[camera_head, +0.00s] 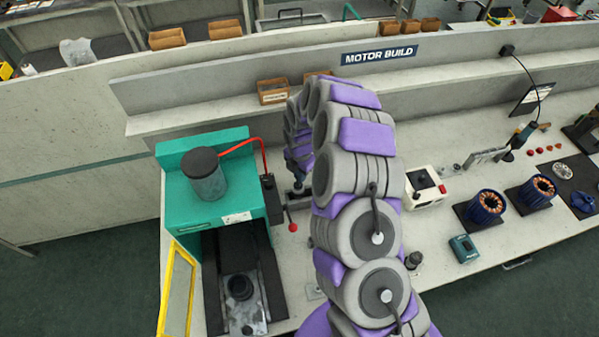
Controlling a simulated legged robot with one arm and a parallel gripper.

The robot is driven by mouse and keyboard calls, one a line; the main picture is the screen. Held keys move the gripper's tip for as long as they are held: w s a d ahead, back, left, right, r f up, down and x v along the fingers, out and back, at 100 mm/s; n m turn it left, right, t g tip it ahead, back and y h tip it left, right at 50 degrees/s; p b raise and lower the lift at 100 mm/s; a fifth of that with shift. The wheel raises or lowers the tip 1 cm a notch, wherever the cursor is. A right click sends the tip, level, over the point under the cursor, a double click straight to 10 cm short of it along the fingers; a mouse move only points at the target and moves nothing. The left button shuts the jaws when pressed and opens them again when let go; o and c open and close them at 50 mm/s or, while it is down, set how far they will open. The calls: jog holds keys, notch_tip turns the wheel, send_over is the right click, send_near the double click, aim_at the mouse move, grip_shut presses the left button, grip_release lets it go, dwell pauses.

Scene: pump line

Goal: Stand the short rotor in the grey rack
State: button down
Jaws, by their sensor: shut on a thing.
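My arm rises through the middle of the view and bends over towards the back of the bench. My gripper (298,186) is small and dark at its far end, low over the bench just right of the green machine. It is shut on a small grey part (299,200), partly hidden by my arm. I cannot tell for sure that this part is the short rotor. A grey slotted piece (486,156) stands on the bench further right and may be the grey rack. My gripper is well to the left of it.
The green machine (180,213) has a red-knobbed lever (292,227) close to my gripper and a yellow frame (177,290). Right of my arm are a white box with a red button (425,188), blue stators (486,206) and a teal box (464,248). Bare bench lies between them.

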jog(key=shift+f, duration=0.45)
jog(key=c, duration=0.8)
grip_release()
jog(key=shift+c, duration=0.2)
jog(key=shift+r, duration=0.15)
notch_tip(320, 180, up, 6)
jog(key=shift+f, duration=0.15)
dwell(0.3)
